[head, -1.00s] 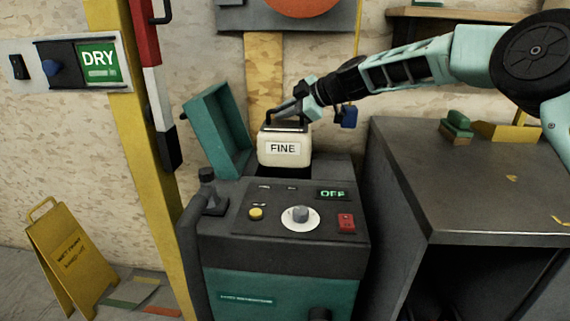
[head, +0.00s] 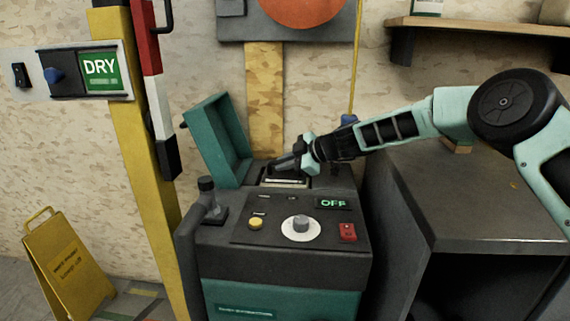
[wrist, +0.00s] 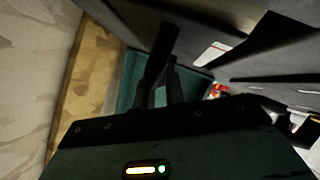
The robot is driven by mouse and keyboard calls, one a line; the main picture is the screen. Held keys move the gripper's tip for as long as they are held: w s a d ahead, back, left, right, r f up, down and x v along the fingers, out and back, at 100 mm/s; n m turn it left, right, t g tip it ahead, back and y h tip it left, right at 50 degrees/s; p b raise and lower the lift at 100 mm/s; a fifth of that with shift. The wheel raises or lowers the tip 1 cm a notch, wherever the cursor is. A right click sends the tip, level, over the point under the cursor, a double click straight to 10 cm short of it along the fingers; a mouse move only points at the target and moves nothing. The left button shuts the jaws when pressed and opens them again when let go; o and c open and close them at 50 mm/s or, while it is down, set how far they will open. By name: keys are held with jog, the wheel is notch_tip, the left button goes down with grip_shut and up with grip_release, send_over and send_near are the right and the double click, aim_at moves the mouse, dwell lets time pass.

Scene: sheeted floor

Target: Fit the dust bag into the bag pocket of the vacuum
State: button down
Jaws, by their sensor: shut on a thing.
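The vacuum (head: 285,265) is a dark grey and teal cabinet, and its teal lid (head: 218,135) stands open at the back left. The cream dust bag (head: 286,182) is sunk in the bag pocket (head: 262,181) on top, with only a thin pale strip of it showing. Its FINE label is hidden. My gripper (head: 276,166) reaches in from the right, low over the pocket, shut on the dust bag's dark handle. In the wrist view the two dark fingers (wrist: 165,80) are close together. Whether the bag is fully seated I cannot tell.
The vacuum's panel has a lit OFF display (head: 333,203), a yellow button (head: 255,224), a knob (head: 300,225) and a red switch (head: 347,232). A dark bench (head: 470,205) stands close on the right. A yellow post (head: 140,150) and floor sign (head: 66,265) are at the left.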

jog(key=c, duration=1.5)
grip_release()
jog(key=shift+f, duration=0.1)
jog(key=shift+o, duration=0.2)
